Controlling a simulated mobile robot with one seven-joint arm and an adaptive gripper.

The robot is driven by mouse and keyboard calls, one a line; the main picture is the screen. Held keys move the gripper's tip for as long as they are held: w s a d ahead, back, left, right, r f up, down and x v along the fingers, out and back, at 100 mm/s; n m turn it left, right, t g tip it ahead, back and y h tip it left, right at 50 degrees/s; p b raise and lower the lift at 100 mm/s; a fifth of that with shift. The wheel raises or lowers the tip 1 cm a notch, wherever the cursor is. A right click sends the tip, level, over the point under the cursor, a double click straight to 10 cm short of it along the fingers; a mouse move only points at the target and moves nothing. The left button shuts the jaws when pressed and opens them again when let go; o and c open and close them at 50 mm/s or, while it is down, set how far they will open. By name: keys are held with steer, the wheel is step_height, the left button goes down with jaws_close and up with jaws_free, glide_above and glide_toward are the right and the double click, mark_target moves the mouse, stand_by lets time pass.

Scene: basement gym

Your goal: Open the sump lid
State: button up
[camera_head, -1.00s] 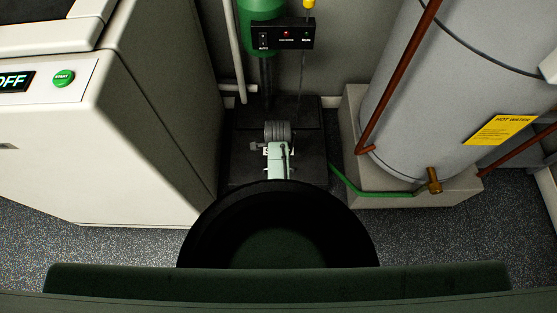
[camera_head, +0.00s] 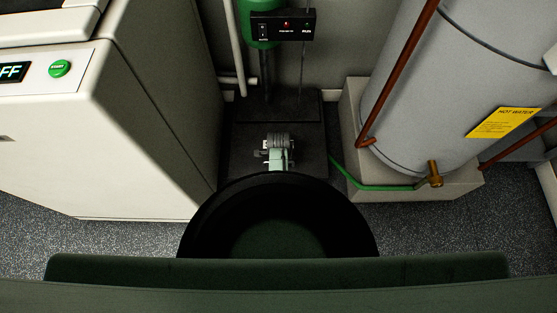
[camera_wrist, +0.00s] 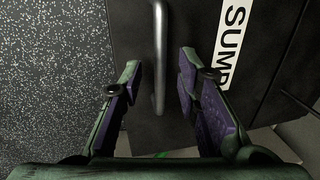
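The sump lid (camera_head: 308,150) is a dark flat panel on the floor in the head view, and it looks shut. My arm hides its front part. In the wrist view the lid (camera_wrist: 198,22) carries a white label (camera_wrist: 232,40) reading "SUMP", and a grey metal bar handle (camera_wrist: 158,35) runs along it. My gripper (camera_wrist: 161,64) is open, its two fingers apart on either side of the handle's lower end. I see a gap between handle and each finger. My gripper also shows small over the lid in the head view (camera_head: 277,158).
A white machine (camera_head: 130,130) with a green button stands left. A grey hot water tank (camera_head: 430,90) on a plinth (camera_head: 352,110) stands right, with a green hose (camera_head: 375,187) at its base. A green pump (camera_head: 258,25) with a pipe rises behind the lid.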

steer(key=shift+c, duration=0.4)
jaws_close()
stand_by(0.5)
